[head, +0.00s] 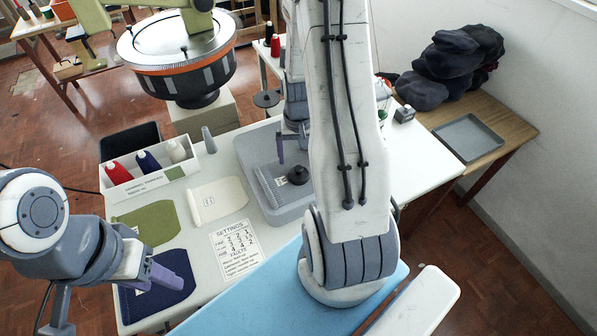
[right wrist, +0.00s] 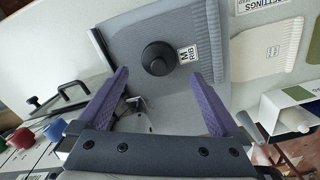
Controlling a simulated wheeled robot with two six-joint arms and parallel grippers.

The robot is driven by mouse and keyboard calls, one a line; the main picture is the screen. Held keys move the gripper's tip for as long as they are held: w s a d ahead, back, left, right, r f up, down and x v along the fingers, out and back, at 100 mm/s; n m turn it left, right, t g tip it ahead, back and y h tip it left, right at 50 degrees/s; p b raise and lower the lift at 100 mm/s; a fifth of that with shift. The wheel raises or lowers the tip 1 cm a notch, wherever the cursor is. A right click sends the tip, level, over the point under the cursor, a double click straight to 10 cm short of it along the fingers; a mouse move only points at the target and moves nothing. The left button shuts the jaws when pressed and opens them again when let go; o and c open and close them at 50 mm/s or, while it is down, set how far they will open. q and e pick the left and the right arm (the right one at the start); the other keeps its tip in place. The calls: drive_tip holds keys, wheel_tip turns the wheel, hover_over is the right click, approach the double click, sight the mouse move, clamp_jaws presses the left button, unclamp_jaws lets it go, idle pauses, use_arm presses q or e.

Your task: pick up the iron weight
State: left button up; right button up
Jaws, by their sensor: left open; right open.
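The iron weight (head: 298,175) is a black disc with a knob on top. It rests on a grey ribbed knit piece (head: 271,186) inside the grey tray (head: 243,163). In the right wrist view the weight (right wrist: 158,59) shows just beyond and between the fingertips of my right gripper (right wrist: 167,76), which is open and empty. In the head view this gripper (head: 291,148) is just behind the weight, partly hidden by my right arm. My left gripper (head: 112,292) is open and empty at the lower left, over a navy fabric piece (head: 172,278).
A large round machine (head: 180,60) stands behind. The tray's walls surround the weight.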

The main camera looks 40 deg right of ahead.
sight(299, 168)
drive_tip(key=shift+f, duration=0.85)
drive_tip(key=f+p, duration=0.1)
drive_tip(key=f, duration=0.3)
drive_tip(key=shift+w+d+f+p, duration=0.15)
drive_tip(key=shift+d+p, duration=0.05)
drive_tip(key=shift+p, duration=0.15)
drive_tip(key=shift+w+f, duration=0.1)
drive_tip(key=shift+f, duration=0.45)
clamp_jaws()
